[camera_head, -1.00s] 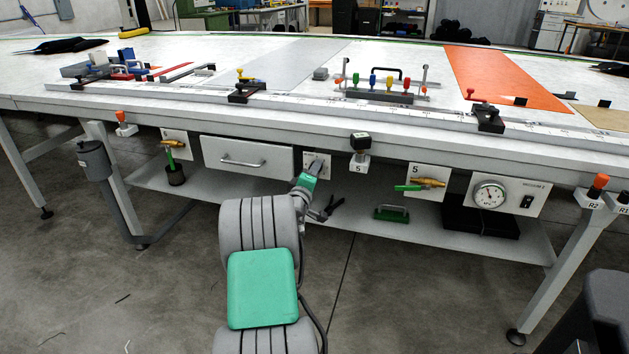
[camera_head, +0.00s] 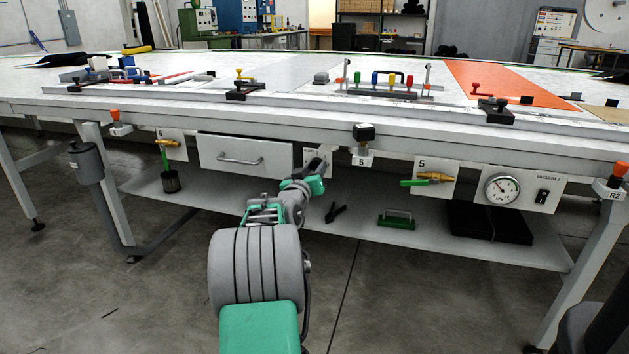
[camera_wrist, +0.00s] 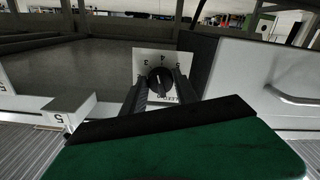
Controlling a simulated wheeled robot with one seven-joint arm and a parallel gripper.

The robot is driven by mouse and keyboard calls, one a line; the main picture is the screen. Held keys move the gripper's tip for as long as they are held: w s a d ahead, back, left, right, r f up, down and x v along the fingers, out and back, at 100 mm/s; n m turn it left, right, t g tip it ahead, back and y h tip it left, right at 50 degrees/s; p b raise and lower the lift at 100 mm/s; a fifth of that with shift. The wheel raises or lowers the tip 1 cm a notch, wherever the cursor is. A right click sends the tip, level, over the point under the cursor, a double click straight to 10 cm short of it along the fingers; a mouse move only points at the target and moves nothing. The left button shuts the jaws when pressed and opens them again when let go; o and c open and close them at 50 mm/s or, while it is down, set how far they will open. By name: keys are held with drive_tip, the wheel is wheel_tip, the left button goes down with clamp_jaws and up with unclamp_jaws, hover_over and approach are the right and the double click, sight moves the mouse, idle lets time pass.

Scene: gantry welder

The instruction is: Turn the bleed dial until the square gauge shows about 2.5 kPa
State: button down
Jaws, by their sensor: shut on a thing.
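The bleed dial (camera_wrist: 160,80) is a round black knob on a white numbered plate (camera_wrist: 147,57) under the table edge. The wrist view shows it upside down, with the numbers 3, 4 and 5 readable. My gripper (camera_wrist: 160,90) has its two dark fingers on either side of the knob, shut on it. In the head view, my gripper (camera_head: 314,167) covers the knob and much of its plate (camera_head: 310,153). A round-faced gauge (camera_head: 502,189) sits on the white vacuum panel at the right; its needle points up and left, its value too small to read. No clearly square gauge face shows.
A drawer (camera_head: 245,156) with a bar handle is left of the dial. A black box (camera_head: 364,132) above a 5 label and a green-handled valve (camera_head: 428,180) are to the right. Pliers (camera_head: 335,212) and a green-based handled tool (camera_head: 396,219) lie on the lower shelf (camera_head: 350,238).

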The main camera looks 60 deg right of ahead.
drive_tip(key=shift+w+m+b, duration=0.2)
drive_tip(key=shift+m+b, duration=2.9)
drive_tip(key=shift+m, duration=1.8)
drive_tip(key=c, duration=1)
unclamp_jaws()
drive_tip(key=shift+o, duration=0.2)
drive_tip(key=s+a+p, duration=0.1)
drive_tip(key=a+p, duration=0.1)
drive_tip(key=a, duration=0.5)
drive_tip(key=shift+s+a, duration=0.15)
drive_tip(key=shift+a, duration=0.25)
